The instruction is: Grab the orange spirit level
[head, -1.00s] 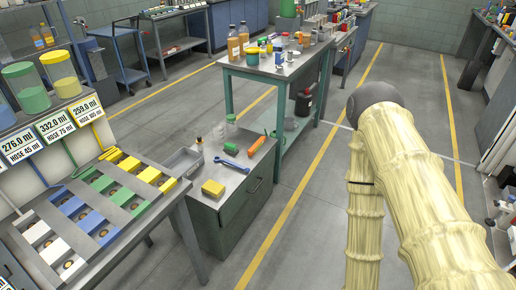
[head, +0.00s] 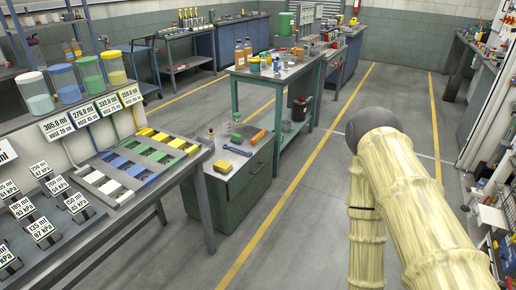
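A small orange tool (head: 258,136) lies at the right rear of the top of a low grey-green cabinet (head: 235,196) in the head view. It is long and thin, but too small to tell for sure whether it is the spirit level. A blue wrench (head: 237,150) lies in front of it, and a yellow block (head: 223,167) sits at the cabinet's front edge. My arm fills the right of the view, well apart from the cabinet. My gripper does not show.
A bench with coloured valve blocks (head: 157,148) and pressure labels stands at the left, next to the cabinet. A green-legged table (head: 238,107) with bottles stands behind it. Open grey floor (head: 320,215) with yellow lines lies right of the cabinet.

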